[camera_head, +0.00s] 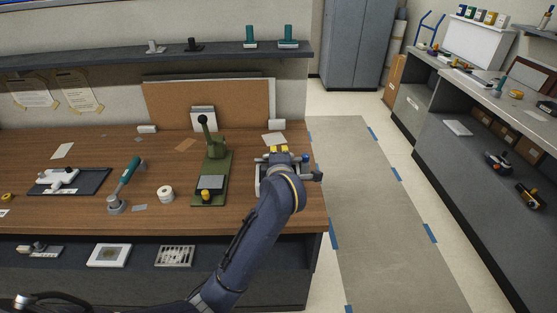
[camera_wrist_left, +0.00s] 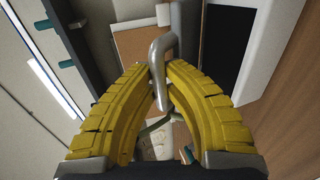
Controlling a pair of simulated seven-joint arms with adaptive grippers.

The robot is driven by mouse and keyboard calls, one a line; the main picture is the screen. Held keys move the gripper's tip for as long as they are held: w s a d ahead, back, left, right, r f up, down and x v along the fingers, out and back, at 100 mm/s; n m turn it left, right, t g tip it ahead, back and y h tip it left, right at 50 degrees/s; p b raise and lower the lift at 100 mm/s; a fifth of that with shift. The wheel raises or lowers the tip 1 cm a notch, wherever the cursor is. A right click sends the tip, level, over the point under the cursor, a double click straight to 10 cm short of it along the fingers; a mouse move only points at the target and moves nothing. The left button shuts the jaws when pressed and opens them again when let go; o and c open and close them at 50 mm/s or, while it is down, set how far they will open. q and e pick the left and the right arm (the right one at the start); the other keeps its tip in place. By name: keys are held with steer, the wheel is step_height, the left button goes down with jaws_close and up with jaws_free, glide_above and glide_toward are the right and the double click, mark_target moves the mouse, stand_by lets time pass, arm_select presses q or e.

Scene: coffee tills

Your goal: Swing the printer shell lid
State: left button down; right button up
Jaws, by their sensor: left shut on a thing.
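My left gripper (camera_head: 278,150) is at the right end of the wooden workbench, with its yellow fingers pointing away toward the back. In the left wrist view, the yellow fingers (camera_wrist_left: 162,82) are closed on a bent grey metal handle (camera_wrist_left: 164,46). A pale, boxy body with a dark face (camera_wrist_left: 270,50), seemingly the printer shell, stands to the right of the handle. In the head view, only a pale edge of it (camera_head: 262,172) shows beside my wrist; my arm hides most of it. I cannot tell the lid's angle. My right gripper is not in view.
A green lever press (camera_head: 214,166) stands just left of my arm. A cork board (camera_head: 190,100) leans behind. Open floor (camera_head: 370,220) lies right of the bench.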

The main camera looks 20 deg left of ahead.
arm_select(q)
steer(key=shift+r, duration=0.2)
steer(key=shift+w+a+r, duration=0.25)
steer(key=shift+w+r, duration=0.25)
steer(key=shift+w, duration=0.15)
steer(key=shift+w+a+r, duration=0.2)
steer(key=shift+w+r, duration=0.25)
steer(key=shift+w, duration=0.2)
steer(key=shift+w+a+r, duration=0.15)
steer(key=shift+w+r, duration=0.05)
steer(key=shift+w, duration=0.3)
steer(key=shift+w+a+r, duration=0.2)
steer(key=shift+w+r, duration=0.05)
steer(key=shift+w, duration=0.3)
steer(key=shift+w+a+r, duration=0.15)
steer(key=shift+w+r, duration=0.05)
steer(key=shift+w, duration=0.3)
steer(key=c, duration=1.6)
jaws_free()
steer(key=shift+s, duration=0.1)
steer(key=shift+o, duration=0.8)
steer(key=shift+f, duration=0.2)
steer(key=shift+f, duration=0.15)
